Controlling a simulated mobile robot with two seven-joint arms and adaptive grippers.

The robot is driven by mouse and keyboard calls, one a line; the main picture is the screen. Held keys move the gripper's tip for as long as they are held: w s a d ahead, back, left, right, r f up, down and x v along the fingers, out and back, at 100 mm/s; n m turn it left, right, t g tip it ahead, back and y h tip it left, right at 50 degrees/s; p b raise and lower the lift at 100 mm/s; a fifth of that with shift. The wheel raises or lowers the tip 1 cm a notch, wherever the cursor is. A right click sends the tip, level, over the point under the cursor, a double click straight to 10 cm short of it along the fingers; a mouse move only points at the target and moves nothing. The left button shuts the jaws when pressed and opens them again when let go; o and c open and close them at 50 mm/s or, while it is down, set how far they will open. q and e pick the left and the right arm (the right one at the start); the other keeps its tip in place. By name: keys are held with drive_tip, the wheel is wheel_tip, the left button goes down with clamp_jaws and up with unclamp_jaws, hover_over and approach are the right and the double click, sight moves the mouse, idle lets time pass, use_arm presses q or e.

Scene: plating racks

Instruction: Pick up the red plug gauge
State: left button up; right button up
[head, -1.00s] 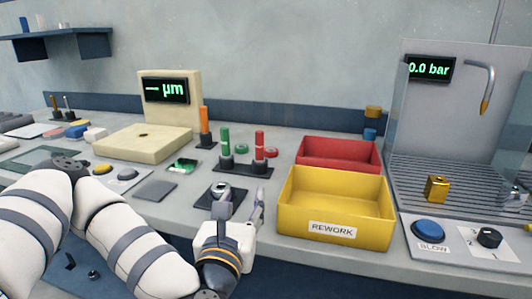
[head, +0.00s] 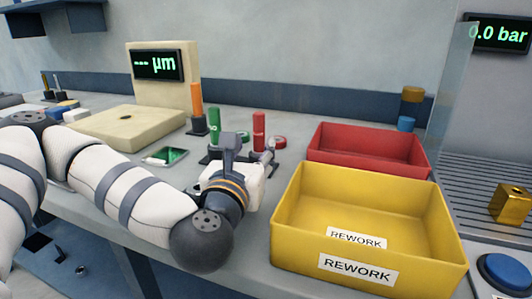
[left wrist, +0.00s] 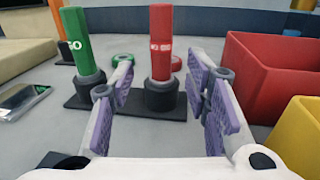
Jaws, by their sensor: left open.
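The red plug gauge (head: 259,132) stands upright in a dark holder on the bench; in the left wrist view the red gauge (left wrist: 161,48) has a white marking and sits in a black collar on a black base. My left gripper (head: 247,149) is open in front of it. In the left wrist view the left gripper (left wrist: 164,88) has its two purple-padded fingers on either side of the gauge's line, with the gauge beyond or between the tips; I cannot tell which. No contact shows. My right gripper is not in view.
A green plug gauge (left wrist: 78,42) stands just left of the red one. An orange-handled tool (head: 197,108) is farther left. A yellow REWORK bin (head: 365,226) and a red bin (head: 365,155) stand to the right. Green and red rings lie behind the gauges.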

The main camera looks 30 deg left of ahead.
sight(258, 139)
use_arm(q)
drive_tip(key=x, duration=0.4)
drive_tip(key=shift+w+r, duration=0.3)
drive_tip(key=shift+r, duration=0.1)
drive_tip(key=shift+w+a, duration=0.2)
drive_tip(key=shift+w, duration=0.2)
clamp_jaws()
